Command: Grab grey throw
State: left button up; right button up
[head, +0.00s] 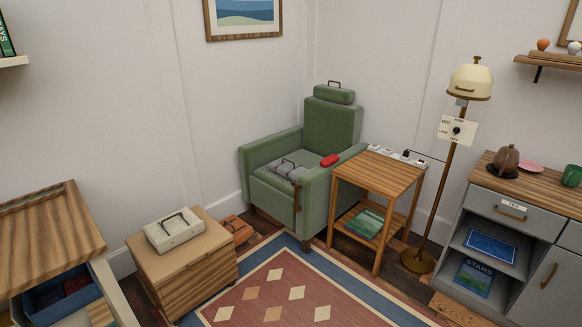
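A folded grey throw (283,170) lies on the seat of the green armchair (331,207), toward the front. A dark loop handle stands up from it. A strip, seemingly a strap, hangs down the chair front by it. A small red object (329,160) lies to its right, by the chair's right arm. Neither of my grippers shows in the head view.
A side table (388,175) stands right of the chair, with a floor lamp (442,200) beyond. A patterned rug (315,280) covers the floor before the chair. A grey cabinet (520,235) is at right.

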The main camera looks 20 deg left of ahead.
aim_at(286, 169)
jog(key=i+j+z, duration=0.1)
jog(key=i+j, duration=0.35)
jog(key=i, duration=0.3)
jog(key=i+j, duration=0.45)
jog(key=i, duration=0.25)
jog(key=i+j+z, duration=0.15)
jog(key=i+j, duration=0.35)
jog(key=i, duration=0.25)
jog(key=i+j, duration=0.55)
jog(key=i, duration=0.15)
jog(key=z, duration=0.05)
